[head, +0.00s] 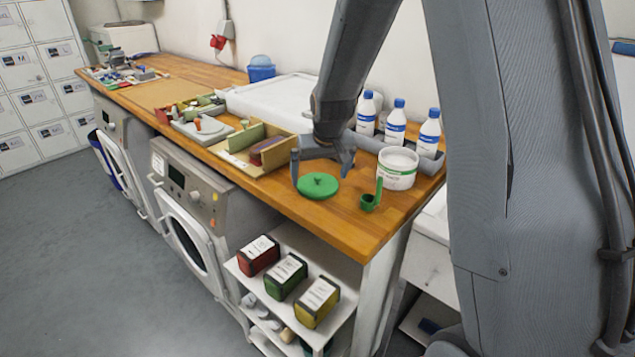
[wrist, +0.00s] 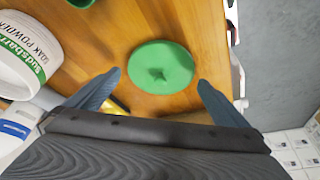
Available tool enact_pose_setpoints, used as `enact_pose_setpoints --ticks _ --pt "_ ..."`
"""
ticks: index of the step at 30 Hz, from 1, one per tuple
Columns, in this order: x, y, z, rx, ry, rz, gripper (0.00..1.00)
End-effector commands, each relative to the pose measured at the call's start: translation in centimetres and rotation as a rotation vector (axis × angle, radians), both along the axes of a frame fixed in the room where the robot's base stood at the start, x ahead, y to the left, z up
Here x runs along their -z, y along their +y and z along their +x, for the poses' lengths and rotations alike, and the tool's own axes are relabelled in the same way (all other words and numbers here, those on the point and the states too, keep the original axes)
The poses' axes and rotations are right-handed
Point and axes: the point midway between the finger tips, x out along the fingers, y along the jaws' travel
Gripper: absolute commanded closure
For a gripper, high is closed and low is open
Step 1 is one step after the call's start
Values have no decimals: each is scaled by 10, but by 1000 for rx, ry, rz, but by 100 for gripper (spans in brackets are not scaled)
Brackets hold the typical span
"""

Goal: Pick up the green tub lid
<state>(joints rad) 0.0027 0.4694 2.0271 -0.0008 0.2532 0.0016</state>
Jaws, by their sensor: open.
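The green tub lid (head: 318,186) lies flat on the wooden worktop, a round disc with a small raised knob at its centre. In the wrist view the lid (wrist: 161,67) is in front of the fingertips, roughly centred between them. The white tub (head: 397,168) with a green band stands open to the right of the lid.
A green scoop (head: 370,198) stands on the worktop right of the lid, near the tub. White bottles with blue caps (head: 396,125) stand behind. A wooden divided tray (head: 237,158) lies left of the lid. The worktop's front edge (head: 345,248) is close, with bare wood before it.

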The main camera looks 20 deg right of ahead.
Motion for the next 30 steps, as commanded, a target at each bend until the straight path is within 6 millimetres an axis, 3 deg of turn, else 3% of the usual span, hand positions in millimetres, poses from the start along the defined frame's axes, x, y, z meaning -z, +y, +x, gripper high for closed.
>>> enact_pose_setpoints --ticks 6,16,21,30 --pt "20 2 8 -3 1 0 0" --pt "24 2 10 -4 -1 -1 0" --pt "24 2 10 -3 -1 0 27" --pt "22 2 10 -3 -2 0 29"
